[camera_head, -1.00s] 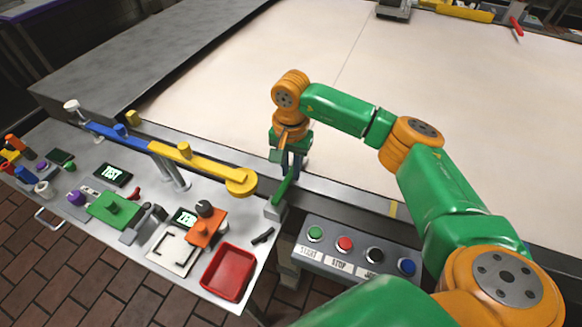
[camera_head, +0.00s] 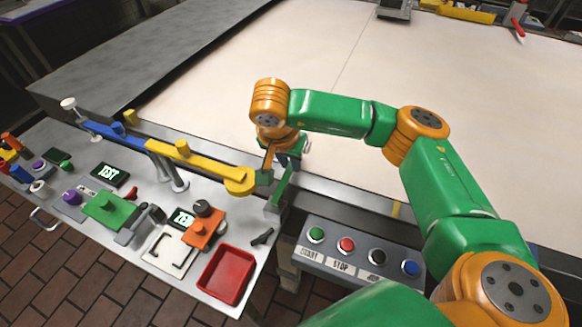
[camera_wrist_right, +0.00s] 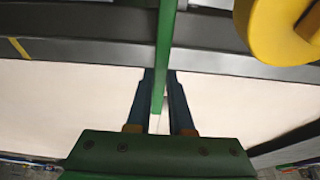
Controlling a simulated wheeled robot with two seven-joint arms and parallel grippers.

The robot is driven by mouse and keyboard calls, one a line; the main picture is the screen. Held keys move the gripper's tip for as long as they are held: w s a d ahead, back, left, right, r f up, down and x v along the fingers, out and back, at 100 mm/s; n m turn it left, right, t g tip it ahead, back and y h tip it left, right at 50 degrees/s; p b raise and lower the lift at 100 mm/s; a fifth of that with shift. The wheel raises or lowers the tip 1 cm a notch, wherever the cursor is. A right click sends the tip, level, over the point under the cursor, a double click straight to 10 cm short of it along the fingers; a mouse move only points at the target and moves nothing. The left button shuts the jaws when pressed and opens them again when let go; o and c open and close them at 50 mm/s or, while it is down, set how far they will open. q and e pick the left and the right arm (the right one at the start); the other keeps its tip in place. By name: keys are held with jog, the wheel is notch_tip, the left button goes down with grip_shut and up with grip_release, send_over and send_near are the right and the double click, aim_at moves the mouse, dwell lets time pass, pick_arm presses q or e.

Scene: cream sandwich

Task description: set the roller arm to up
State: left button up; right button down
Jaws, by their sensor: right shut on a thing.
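A slim green bar (camera_head: 282,187), which looks like the roller arm, rises at a slant from a grey block at the right end of the metal side table. My right gripper (camera_head: 291,161) is at the bar's upper end, partly hidden behind my wrist in the head view. In the right wrist view, the dark blue fingers (camera_wrist_right: 160,80) stand on either side of the green bar (camera_wrist_right: 166,45), shut on it. My left gripper is not in view.
A yellow bar with a round end (camera_head: 240,181) lies close left of the gripper; it also shows in the wrist view (camera_wrist_right: 270,25). A button box (camera_head: 345,255) and red tray (camera_head: 228,274) are nearer.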

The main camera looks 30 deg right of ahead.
jog(key=shift+s+a+r+t+h+b, duration=0.2)
jog(key=shift+a+r+t+h+b, duration=0.1)
jog(key=shift+r+t+h+b, duration=0.35)
jog(key=shift+s+a+r+t+h, duration=0.2)
jog(key=shift+s+r+t+h, duration=0.05)
jog(key=shift+r+t+h, duration=0.2)
jog(key=c, duration=0.8)
grip_release()
jog(key=v, duration=0.7)
jog(key=shift+a, duration=0.15)
